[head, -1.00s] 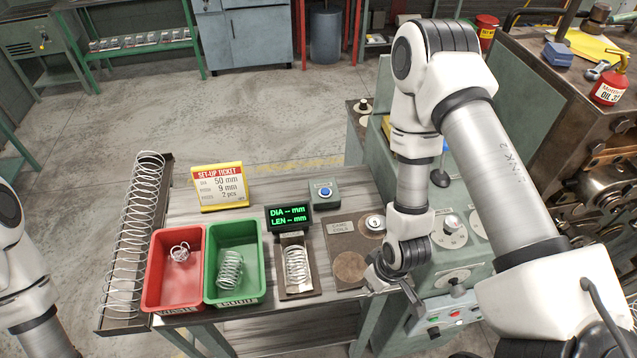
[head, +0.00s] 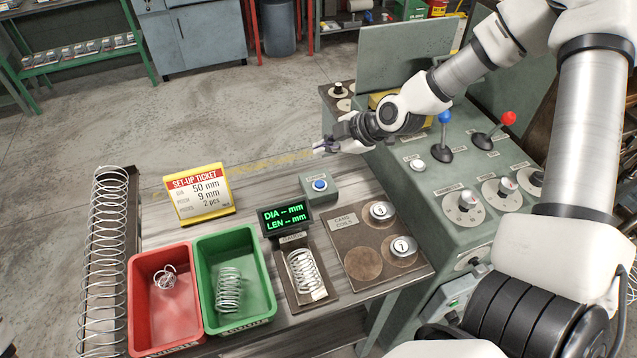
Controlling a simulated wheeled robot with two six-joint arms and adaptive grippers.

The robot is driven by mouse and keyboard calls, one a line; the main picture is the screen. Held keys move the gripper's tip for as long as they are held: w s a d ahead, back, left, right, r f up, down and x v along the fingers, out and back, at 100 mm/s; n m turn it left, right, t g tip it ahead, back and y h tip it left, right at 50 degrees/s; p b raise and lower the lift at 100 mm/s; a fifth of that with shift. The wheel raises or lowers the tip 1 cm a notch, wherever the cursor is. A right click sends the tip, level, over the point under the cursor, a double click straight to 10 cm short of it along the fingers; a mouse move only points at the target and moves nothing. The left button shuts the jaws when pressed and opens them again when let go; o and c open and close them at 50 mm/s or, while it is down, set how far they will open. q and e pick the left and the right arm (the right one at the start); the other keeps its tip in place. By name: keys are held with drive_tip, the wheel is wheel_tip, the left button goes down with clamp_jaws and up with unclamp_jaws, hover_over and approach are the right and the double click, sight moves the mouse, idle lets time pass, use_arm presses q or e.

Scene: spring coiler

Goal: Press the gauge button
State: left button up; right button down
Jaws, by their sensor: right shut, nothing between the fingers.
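The gauge button is a blue round cap (head: 320,185) on a small grey-green box (head: 319,196) at the back of the bench. The gauge display (head: 285,216) in front of it reads "DIA -- mm, LEN -- mm". A spring (head: 305,273) lies in the gauge tray (head: 294,298) below the display. My right gripper (head: 318,149) is shut and empty. It shows above and behind the button box, apart from it, its fingers pointing left. My left gripper is not in view.
A red bin (head: 136,300) holds a tangled coil, and a green bin (head: 202,290) holds a spring. A yellow set-up ticket (head: 199,193) stands behind them.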

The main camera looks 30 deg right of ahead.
sight(322, 184)
drive_tip(key=f+b, duration=0.2)
drive_tip(key=f, duration=0.1)
drive_tip(key=f+b, duration=0.5)
drive_tip(key=b, duration=0.1)
drive_tip(key=shift+w+a+f, duration=0.15)
drive_tip(key=shift+w+f, duration=0.1)
drive_tip(key=shift+f, duration=0.15)
drive_tip(key=shift+f+b, duration=0.15)
drive_tip(key=shift+b, duration=0.2)
drive_tip(key=shift+f, duration=0.1)
idle(0.5)
drive_tip(key=shift+f, duration=0.35)
drive_tip(key=shift+f+b, duration=0.35)
drive_tip(key=shift+b, duration=0.1)
idle(0.4)
drive_tip(key=shift+r+p, duration=0.8)
drive_tip(key=shift+p, duration=0.15)
